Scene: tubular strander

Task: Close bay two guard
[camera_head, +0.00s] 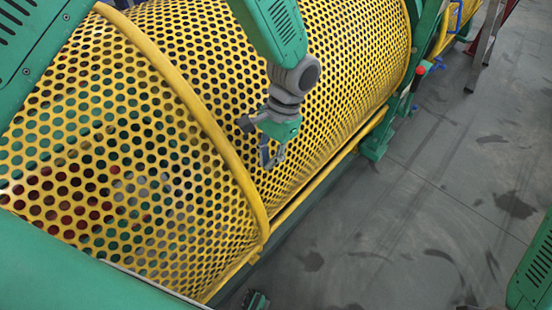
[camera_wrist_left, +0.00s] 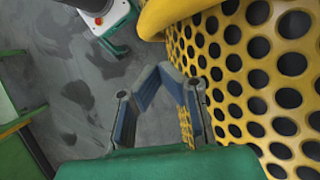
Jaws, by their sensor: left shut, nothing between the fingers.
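Yellow perforated guards curve over the machine in the head view. A near guard section (camera_head: 120,150) ends at a thick yellow rounded band (camera_head: 205,120). A farther section (camera_head: 345,60) runs on to a green frame. I cannot tell from markings which one is bay two. My left gripper (camera_head: 271,160) is in front of the farther section, just right of the band, shut and empty. In the left wrist view its fingers (camera_wrist_left: 162,70) meet at the tips beside the perforated guard (camera_wrist_left: 255,80). Whether they touch it is unclear. My right gripper is not in view.
A yellow rail (camera_head: 310,190) runs along the guards' lower edge. A green frame (camera_head: 400,105) with blue and red knobs stands at the far end. The grey floor (camera_head: 440,190) at right is mostly clear. A red button (camera_wrist_left: 99,20) shows in the left wrist view.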

